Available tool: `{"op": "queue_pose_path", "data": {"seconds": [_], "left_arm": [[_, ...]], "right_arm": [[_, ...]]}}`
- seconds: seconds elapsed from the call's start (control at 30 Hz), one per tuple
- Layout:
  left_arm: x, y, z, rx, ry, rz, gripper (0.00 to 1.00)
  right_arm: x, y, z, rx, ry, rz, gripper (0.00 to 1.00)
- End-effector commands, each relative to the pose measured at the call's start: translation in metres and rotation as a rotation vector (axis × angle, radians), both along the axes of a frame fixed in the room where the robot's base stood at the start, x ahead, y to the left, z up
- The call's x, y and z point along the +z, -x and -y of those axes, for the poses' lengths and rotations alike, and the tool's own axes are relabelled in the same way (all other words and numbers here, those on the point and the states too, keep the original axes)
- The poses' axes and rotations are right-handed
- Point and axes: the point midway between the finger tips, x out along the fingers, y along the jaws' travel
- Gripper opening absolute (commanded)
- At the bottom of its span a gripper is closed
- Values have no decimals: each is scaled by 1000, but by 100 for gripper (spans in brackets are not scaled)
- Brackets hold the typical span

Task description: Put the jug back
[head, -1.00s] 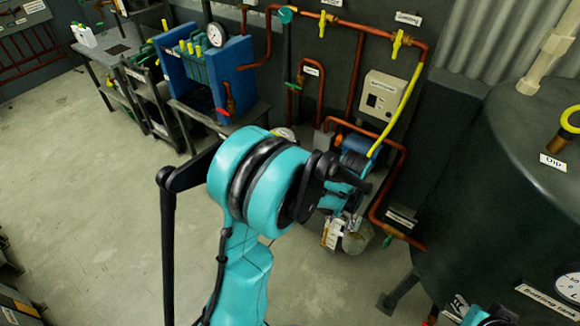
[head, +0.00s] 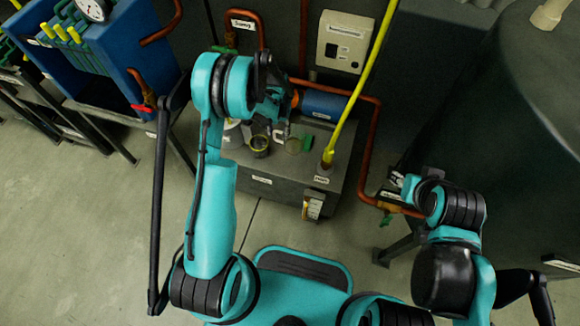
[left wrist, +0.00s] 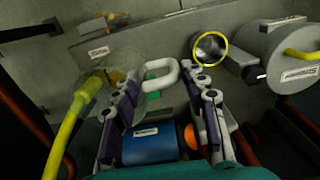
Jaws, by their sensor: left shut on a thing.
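The clear jug (head: 294,146) with a white handle is over the top of a low grey box, at the fingers of my left gripper (head: 279,120). In the left wrist view the clear jug (left wrist: 120,68) is at the left finger, and its white loop handle (left wrist: 160,66) reaches between the fingers of my left gripper (left wrist: 168,95). The gripper is shut on the handle. I cannot tell whether the jug's base touches the box. My right gripper (head: 409,186) is at the right, away from the jug; its fingers are not clear.
The grey box (head: 262,180) carries a yellow-rimmed round opening (head: 259,144), a blue motor (head: 325,105) and a yellow hose (head: 350,110). Copper pipe (head: 372,150) runs along its right side. A large dark tank (head: 500,120) stands right, a blue rack (head: 90,60) left.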

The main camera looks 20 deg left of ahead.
Motion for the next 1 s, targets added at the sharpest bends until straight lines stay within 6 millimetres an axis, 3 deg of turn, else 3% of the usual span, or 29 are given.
{"op": "queue_pose_path", "data": {"seconds": [0.03, 0.2, 0.47, 0.7, 1.0], "left_arm": [[-24, -8, -4, -3, -1, 0, 0], [-69, -22, -14, -20, -3, 0, 0], [-102, -26, -18, -29, -4, 0, 0], [-145, -26, -18, -28, -4, 0, 0], [-178, -26, -18, -28, -4, 0, 0]], "right_arm": [[-9, 0, 0, 0, 0, 0, 40], [-18, 0, 0, 0, 0, 0, 40], [-27, 0, 0, 0, 0, 0, 40], [-45, 0, 0, 0, 0, 0, 40], [-58, 0, 0, 0, 0, 0, 40]]}}
